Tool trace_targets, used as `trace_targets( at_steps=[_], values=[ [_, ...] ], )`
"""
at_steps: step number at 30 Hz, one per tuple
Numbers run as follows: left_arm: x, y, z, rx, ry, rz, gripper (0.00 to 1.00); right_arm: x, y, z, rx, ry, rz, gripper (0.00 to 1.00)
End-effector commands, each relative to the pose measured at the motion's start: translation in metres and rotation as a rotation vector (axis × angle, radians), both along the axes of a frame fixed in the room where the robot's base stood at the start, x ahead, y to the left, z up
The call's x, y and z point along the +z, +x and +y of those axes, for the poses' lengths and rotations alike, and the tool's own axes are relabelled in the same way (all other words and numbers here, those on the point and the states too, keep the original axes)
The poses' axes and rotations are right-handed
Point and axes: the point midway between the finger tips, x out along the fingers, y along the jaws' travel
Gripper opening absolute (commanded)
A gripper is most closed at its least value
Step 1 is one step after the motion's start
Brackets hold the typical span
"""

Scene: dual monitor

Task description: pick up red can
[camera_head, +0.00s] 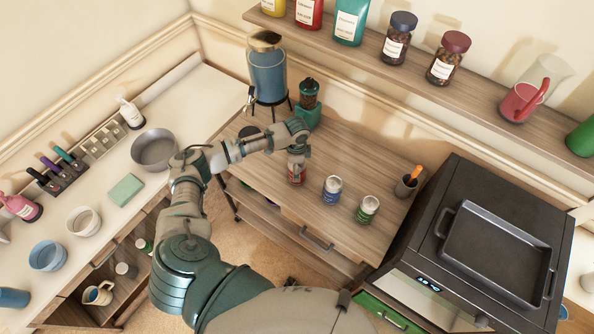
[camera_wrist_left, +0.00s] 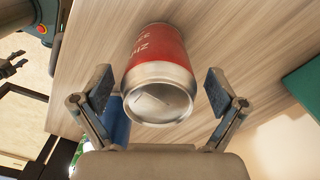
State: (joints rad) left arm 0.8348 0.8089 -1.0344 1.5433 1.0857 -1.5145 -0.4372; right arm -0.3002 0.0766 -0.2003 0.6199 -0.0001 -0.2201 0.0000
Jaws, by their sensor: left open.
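The red can (camera_head: 297,176) stands on the wooden counter in the head view, leftmost of a row of three cans and partly covered by my gripper. In the left wrist view the red can (camera_wrist_left: 160,75) shows large, its silver end toward the camera. My left gripper (camera_head: 298,160) is at the can from above. In the left wrist view its open fingers (camera_wrist_left: 168,100) are on either side of the can's near end, with a visible gap on the right. Contact on the left side cannot be told. My right gripper is not in view.
A blue can (camera_head: 332,189) and a green can (camera_head: 367,209) stand to the right of the red can. A teal box (camera_head: 308,116) with a grinder and a blue dispenser (camera_head: 267,76) stand behind. A black oven (camera_head: 480,250) is at the right.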

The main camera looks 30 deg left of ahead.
Motion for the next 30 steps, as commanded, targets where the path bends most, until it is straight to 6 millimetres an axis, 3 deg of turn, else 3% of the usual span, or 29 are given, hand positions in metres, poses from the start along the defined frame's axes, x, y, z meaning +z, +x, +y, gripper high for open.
trace_targets(
  at_steps=[1, 9, 11, 20, 30],
  values=[
    [0.000, 0.000, 0.000, 0.000, 0.000, 0.000, 0.94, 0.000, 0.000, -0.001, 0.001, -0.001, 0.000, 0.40],
    [0.000, 0.000, 0.000, 0.000, 0.000, 0.000, 0.27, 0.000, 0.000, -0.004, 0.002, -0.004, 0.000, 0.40],
    [0.001, 0.001, 0.000, 0.000, 0.000, -0.001, 0.16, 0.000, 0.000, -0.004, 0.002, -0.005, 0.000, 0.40],
    [0.009, 0.001, 0.000, 0.001, -0.001, -0.003, 0.16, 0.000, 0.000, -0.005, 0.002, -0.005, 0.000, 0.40],
    [0.076, 0.001, 0.000, 0.000, -0.001, -0.005, 0.15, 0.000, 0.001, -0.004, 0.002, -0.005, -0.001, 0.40]
  ],
)
